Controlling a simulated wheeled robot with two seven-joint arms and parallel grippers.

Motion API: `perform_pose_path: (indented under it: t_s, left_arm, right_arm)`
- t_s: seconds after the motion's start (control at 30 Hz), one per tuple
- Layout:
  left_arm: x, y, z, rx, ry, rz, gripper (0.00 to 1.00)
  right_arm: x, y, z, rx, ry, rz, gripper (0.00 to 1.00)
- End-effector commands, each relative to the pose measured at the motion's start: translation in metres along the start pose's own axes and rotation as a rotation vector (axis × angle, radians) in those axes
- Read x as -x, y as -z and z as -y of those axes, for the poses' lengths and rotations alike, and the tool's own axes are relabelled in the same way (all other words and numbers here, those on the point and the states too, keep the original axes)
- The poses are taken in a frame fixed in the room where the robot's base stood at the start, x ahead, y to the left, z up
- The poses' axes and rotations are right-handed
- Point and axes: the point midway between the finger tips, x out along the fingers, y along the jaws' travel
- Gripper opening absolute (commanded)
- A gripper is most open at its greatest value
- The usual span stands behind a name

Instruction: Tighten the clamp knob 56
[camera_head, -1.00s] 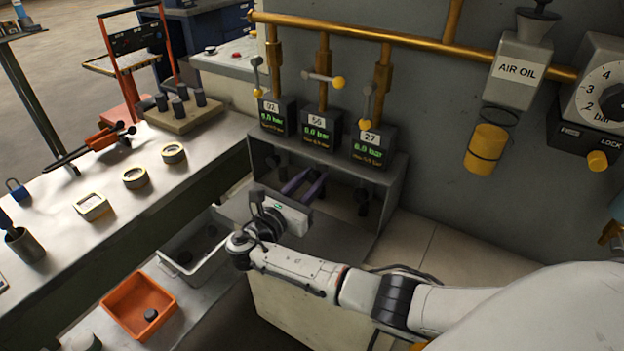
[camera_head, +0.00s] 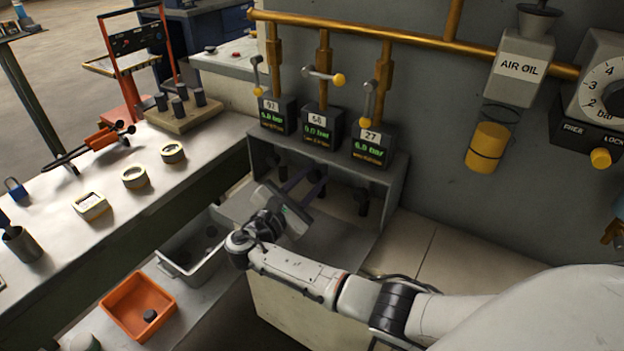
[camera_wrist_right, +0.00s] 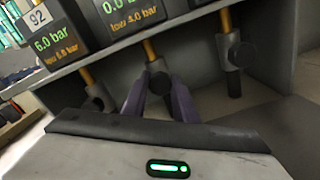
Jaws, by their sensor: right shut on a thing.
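The middle gauge box (camera_head: 320,127), labelled 56, stands on the grey shelf between the 92 and 27 boxes. In the right wrist view its display (camera_wrist_right: 130,10) reads 0.0 bar. Below it, clamp knob 56 (camera_wrist_right: 158,78) is a dark knob on a brass stem. My right gripper (camera_head: 308,179) reaches under the shelf with its purple fingers. In the right wrist view the fingers (camera_wrist_right: 158,96) stand either side of the knob, shut on it. Its wrist is turned at a tilt. The fingers partly hide the knob in the head view. My left gripper is not in view.
Knob 92 (camera_wrist_right: 99,97) and knob 27 (camera_wrist_right: 237,55) hang close on either side under the shelf (camera_head: 398,183). A grey bin (camera_head: 187,277) and an orange bin (camera_head: 120,309) stand at lower left. The workbench (camera_head: 60,240) runs along the left.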

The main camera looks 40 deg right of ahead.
Motion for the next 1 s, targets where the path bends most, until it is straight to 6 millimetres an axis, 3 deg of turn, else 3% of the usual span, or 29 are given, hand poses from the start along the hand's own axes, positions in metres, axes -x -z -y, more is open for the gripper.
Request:
perform_pose_path:
  t_s: [0.33,0.37,0.47,0.8,1.0]
  left_arm:
    - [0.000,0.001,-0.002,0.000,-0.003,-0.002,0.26]
    - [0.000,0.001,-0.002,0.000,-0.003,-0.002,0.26]
    - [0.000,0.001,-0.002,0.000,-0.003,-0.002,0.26]
    - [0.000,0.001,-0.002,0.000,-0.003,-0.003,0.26]
    - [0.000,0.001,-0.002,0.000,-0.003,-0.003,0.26]
  right_arm:
    - [0.001,0.001,0.001,-0.001,0.000,-0.003,0.04]
    - [0.001,0.001,0.001,-0.001,0.000,-0.003,0.28]
    - [0.001,0.001,0.001,-0.001,0.000,-0.002,0.45]
    - [0.003,0.001,0.000,-0.002,0.000,-0.002,0.45]
    - [0.031,0.002,0.000,-0.003,-0.001,-0.005,0.45]
